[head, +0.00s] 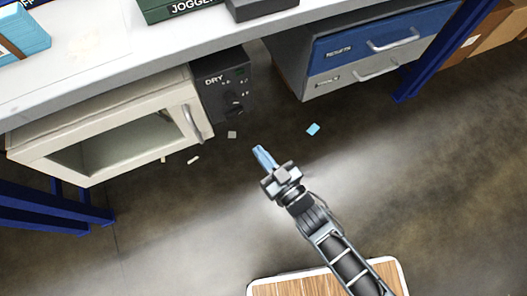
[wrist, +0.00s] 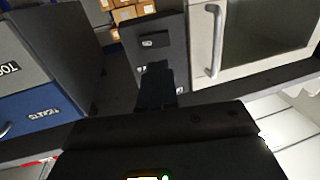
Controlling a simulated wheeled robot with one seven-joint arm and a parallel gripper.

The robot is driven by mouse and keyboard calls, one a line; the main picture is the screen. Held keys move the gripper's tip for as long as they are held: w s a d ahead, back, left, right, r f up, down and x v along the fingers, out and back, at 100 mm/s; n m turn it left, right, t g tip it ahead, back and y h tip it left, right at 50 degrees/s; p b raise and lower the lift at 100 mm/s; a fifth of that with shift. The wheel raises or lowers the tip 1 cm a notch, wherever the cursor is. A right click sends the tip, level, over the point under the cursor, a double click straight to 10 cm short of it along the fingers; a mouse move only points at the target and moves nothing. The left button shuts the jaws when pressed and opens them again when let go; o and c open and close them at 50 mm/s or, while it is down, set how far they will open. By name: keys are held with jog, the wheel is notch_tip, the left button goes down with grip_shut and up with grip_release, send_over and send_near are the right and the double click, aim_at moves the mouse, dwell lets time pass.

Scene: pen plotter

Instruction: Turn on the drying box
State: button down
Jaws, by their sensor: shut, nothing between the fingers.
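The drying box (head: 62,134) is a cream cabinet with a glass-windowed door under the bench at left in the head view. Its door looks closed and has a grey handle (head: 192,122). The dark control panel marked DRY (head: 211,97) is at its right side, with a small green spot and dark controls whose settings I cannot read. My gripper (head: 261,153) is shut and empty, below and to the right of the panel, apart from it in the picture. In the wrist view the dark fingers (wrist: 156,84) overlap the panel (wrist: 165,50) and hide part of it.
A drawer unit (head: 345,50) with blue and grey fronts hangs right of the panel. Blue bench legs (head: 430,55) stand at both sides. Small scraps, including a blue one (head: 313,129), lie on the floor. A wood-topped surface (head: 300,285) is at the bottom.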

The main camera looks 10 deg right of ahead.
aim_at(233, 118)
jog(key=b+x, duration=0.1)
jog(key=x, duration=0.9)
jog(key=shift+w+a, duration=0.15)
jog(key=shift+w, duration=0.2)
